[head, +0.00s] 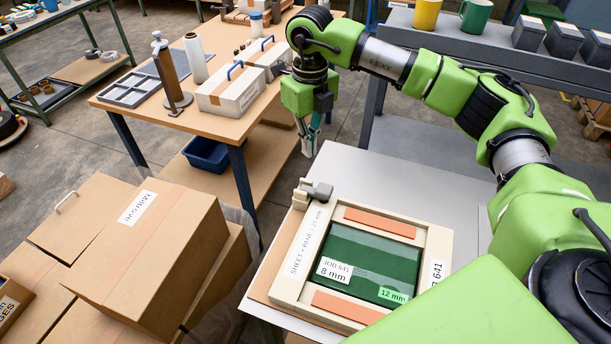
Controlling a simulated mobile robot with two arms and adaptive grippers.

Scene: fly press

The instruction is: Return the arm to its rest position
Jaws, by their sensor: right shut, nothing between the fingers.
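My right arm comes in from the right, arches over the grey-white table (398,173) and bends down at its far end. The right gripper (308,149) hangs fingers down, shut and empty, just beyond the table's far left edge, in front of the wooden workbench. It is apart from the cream frame (284,287) on the table. A dark green sheet (372,257) lies in the frame, with labels "JOB 641 8 mm" and "12 mm". Orange strips (380,223) lie above and below it. A small grey clamp-like part (318,191) sits at the frame's upper left corner. My left gripper is not in view.
Cardboard boxes (150,250) are stacked at the lower left. The wooden workbench (140,112) holds white boxes (230,92), a roll (195,58) and a tray. A grey shelf (470,40) with mugs and dark boxes stands behind my arm. The table beyond the frame is clear.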

